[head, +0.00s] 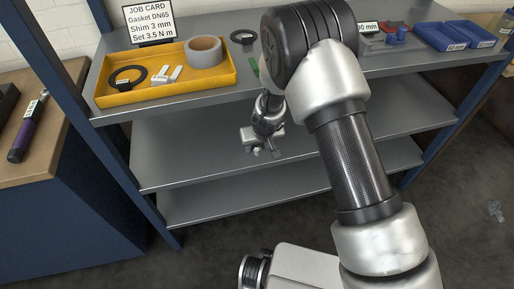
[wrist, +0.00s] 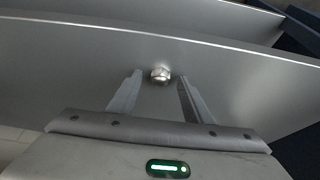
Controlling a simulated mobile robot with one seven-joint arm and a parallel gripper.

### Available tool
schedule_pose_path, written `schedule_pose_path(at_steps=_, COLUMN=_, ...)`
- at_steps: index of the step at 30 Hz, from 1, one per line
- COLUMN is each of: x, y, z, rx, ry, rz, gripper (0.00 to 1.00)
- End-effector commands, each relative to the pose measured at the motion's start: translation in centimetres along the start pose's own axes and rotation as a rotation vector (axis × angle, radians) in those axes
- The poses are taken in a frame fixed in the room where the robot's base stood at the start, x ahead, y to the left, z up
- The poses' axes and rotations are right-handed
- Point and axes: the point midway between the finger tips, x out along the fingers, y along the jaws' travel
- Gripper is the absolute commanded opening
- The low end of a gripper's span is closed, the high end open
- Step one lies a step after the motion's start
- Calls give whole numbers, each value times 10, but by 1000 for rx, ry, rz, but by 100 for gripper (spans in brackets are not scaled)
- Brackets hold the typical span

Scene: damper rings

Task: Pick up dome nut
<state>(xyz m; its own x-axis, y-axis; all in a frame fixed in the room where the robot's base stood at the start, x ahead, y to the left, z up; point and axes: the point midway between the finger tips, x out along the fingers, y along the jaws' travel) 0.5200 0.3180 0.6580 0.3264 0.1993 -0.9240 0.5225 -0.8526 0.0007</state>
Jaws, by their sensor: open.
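The dome nut (wrist: 160,74) is a small, shiny silver piece on a bare grey shelf in the wrist view. My gripper (wrist: 159,84) is open, with one finger to the left of the nut and one to the right. The nut lies near the line of the fingertips, with a visible gap on each side. In the head view my gripper (head: 263,146) points down over the middle shelf (head: 190,155), below the top shelf's front edge. In that view the nut is too small to tell apart from the fingers.
The top shelf (head: 210,98) overhangs behind my gripper. The middle shelf is otherwise clear around the nut.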

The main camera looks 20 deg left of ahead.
Motion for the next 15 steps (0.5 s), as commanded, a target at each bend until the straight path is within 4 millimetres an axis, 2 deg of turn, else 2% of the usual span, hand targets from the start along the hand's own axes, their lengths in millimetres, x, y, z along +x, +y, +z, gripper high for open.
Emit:
schedule_pose_path(at_steps=1, x=0, y=0, z=0, rx=0, ry=0, rz=0, gripper=42)
schedule_pose_path(at_steps=8, x=0, y=0, z=0, rx=0, ry=0, rz=0, gripper=3)
schedule_pose_path(at_steps=9, x=0, y=0, z=0, rx=0, ry=0, rz=0, gripper=1)
schedule_pose_path(at_steps=15, x=-1, y=0, z=0, rx=0, ry=1, rz=0, gripper=1)
